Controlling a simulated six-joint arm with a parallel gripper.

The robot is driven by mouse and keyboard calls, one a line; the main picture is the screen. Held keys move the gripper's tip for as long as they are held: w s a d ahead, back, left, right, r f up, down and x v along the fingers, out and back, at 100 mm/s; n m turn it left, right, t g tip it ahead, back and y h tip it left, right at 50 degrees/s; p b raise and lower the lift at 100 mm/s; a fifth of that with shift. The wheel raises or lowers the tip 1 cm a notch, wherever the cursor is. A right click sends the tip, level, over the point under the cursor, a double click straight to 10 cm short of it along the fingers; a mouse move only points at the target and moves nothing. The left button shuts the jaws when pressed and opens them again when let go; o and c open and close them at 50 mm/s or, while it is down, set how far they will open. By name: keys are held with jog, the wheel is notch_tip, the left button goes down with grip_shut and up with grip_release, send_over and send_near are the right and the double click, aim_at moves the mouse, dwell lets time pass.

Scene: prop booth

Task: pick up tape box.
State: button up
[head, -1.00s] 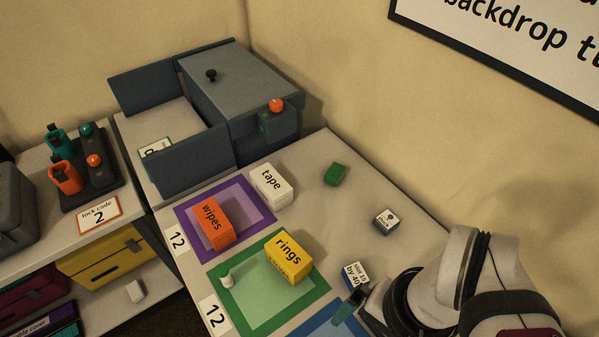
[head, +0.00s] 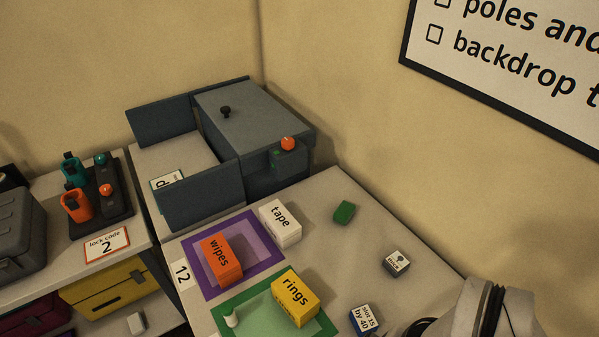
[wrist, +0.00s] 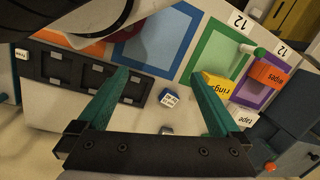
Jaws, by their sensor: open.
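The tape box (head: 280,223) is a white box with "tape" on its top. It stands on the table at the upper right corner of the purple-bordered mat in the head view. In the wrist view the tape box (wrist: 243,117) shows at the right, beyond the right finger. My gripper (wrist: 163,85) has two teal fingers spread wide apart with nothing held between them. It is well away from the tape box. In the head view the fingers are out of frame.
The orange wipes box (head: 221,259) stands on the purple mat (head: 199,281). The yellow rings box (head: 295,298) stands on the green mat. A green block (head: 344,212), a small labelled box (head: 396,263) and a blue-sided box (head: 365,320) lie rightward. A grey cabinet (head: 250,120) stands behind.

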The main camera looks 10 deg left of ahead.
jog(key=shift+w, duration=0.1)
dwell(0.5)
jog(key=w+d+f+n+t+h, duration=0.1)
jog(key=w+f+n+t, duration=0.2)
jog(key=w, duration=0.9)
jog(key=w+f+n+t+h, duration=0.1)
jog(key=w+f+n+t, duration=0.25)
jog(key=w, duration=0.75)
jog(key=n+t+y, duration=0.2)
jog(key=n+y, duration=0.6)
jog(key=y, duration=0.1)
send_near(275, 215)
jog(key=x, duration=0.3)
jog(key=d+x, duration=0.1)
jog(key=x, duration=0.1)
jog(key=shift+w+a+f, duration=0.3)
jog(key=shift+w+f, duration=0.1)
jog(key=shift+f, duration=0.2)
jog(key=x, duration=0.6)
jog(key=shift+a, duration=0.25)
jog(key=c, duration=1.4)
